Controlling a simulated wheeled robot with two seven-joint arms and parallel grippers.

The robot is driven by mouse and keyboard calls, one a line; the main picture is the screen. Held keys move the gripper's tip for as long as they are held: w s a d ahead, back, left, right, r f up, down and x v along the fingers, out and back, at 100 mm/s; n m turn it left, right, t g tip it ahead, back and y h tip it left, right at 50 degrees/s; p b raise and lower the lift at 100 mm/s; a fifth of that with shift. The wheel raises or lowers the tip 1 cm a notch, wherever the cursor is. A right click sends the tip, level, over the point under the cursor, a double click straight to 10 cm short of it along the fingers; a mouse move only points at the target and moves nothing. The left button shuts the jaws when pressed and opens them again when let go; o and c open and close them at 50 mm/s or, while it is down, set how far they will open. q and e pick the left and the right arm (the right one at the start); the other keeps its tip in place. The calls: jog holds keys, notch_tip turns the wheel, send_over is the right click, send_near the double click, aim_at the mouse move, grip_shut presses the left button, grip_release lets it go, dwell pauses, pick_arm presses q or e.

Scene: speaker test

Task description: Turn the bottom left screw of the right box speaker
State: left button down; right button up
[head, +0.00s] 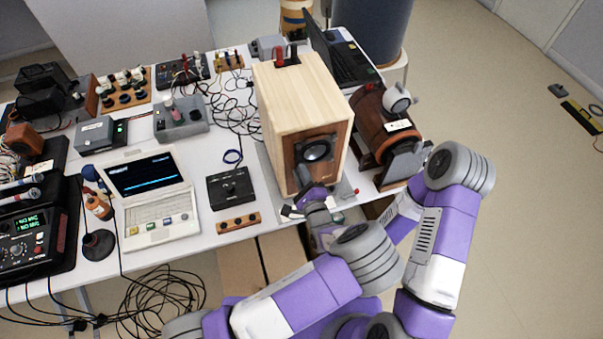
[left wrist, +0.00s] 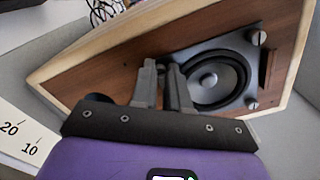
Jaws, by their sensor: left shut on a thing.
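The light wooden box speaker (head: 283,110) stands on the white table, its brown front panel and dark round driver (head: 316,151) facing me. In the left wrist view the driver (left wrist: 212,82) sits on a grey square plate with silver screws (left wrist: 258,37) on its right-hand corners. My left gripper (head: 306,184) is at the lower left of the driver in the head view. Its two fingers (left wrist: 163,72) are close together at the plate's edge, shut on a screw that they hide.
A brown barrel-shaped speaker (head: 370,125) stands close on the right. A laptop (head: 150,190), a black box (head: 231,187) and a wooden strip (head: 238,222) lie to the left. Loose cables (head: 160,295) lie on the floor below the table.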

pick_arm(q)
jog(key=shift+m, duration=0.3)
jog(key=c, duration=1.1)
grip_release()
